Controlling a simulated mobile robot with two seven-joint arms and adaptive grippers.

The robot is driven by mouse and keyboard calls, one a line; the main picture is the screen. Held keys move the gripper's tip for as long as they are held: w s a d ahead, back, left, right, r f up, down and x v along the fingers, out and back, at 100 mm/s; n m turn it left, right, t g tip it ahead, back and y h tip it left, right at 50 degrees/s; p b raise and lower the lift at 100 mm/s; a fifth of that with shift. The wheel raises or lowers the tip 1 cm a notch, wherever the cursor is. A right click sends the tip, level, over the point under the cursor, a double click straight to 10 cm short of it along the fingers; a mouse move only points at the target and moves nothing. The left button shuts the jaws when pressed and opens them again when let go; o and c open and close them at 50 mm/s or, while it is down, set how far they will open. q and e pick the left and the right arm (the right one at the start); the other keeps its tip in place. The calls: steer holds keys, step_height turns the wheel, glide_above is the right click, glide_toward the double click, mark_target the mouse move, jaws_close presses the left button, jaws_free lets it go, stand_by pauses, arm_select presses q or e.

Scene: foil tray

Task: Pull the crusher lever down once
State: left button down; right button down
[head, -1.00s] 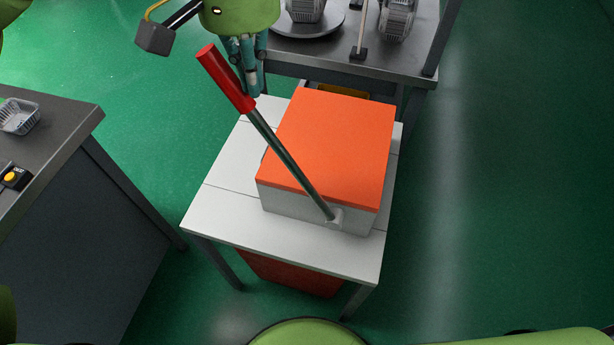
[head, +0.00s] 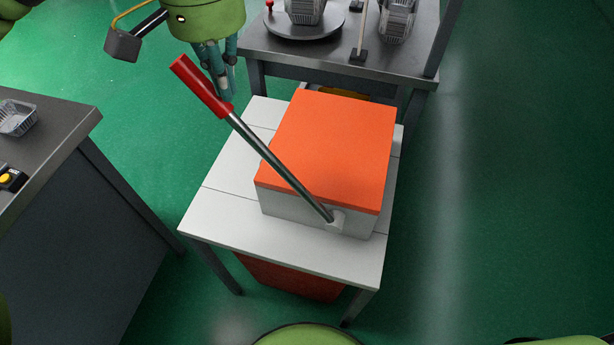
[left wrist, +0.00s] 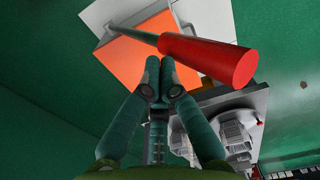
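The crusher is a grey box with an orange top (head: 335,140) on a white table. Its lever, a metal rod (head: 275,165) with a red grip (head: 200,86), runs from a pivot on the box's near side up to the upper left. My left gripper (head: 227,98) is beside the red grip's lower end, on its far side. In the left wrist view the red grip (left wrist: 210,60) crosses beyond the fingertips (left wrist: 160,85), which are together with nothing seen between them. Whether they touch the grip I cannot tell. My right gripper is not in view.
The white table (head: 225,220) has bare space left and in front of the crusher. A red bin (head: 290,278) is below. A dark bench (head: 390,65) with foil trays (head: 398,18) stands behind. Another bench (head: 60,120) is at left. Green floor is clear at right.

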mark_target(199, 96)
arm_select(q)
steer(key=shift+w+a+f+b, duration=0.25)
steer(key=shift+a+f+b, duration=0.15)
steer(key=shift+a+f, duration=0.3)
steer(key=shift+w+a+f+b, duration=0.2)
steer(key=shift+a+f+b, duration=0.25)
steer(key=shift+a, duration=0.3)
steer(key=shift+w+a+f+b, duration=0.25)
steer(key=shift+a+f+b, duration=0.05)
steer(key=shift+a+f, duration=0.4)
steer(key=shift+w+a+f, duration=0.15)
steer(key=shift+a+f, duration=0.1)
steer(key=shift+a, duration=0.3)
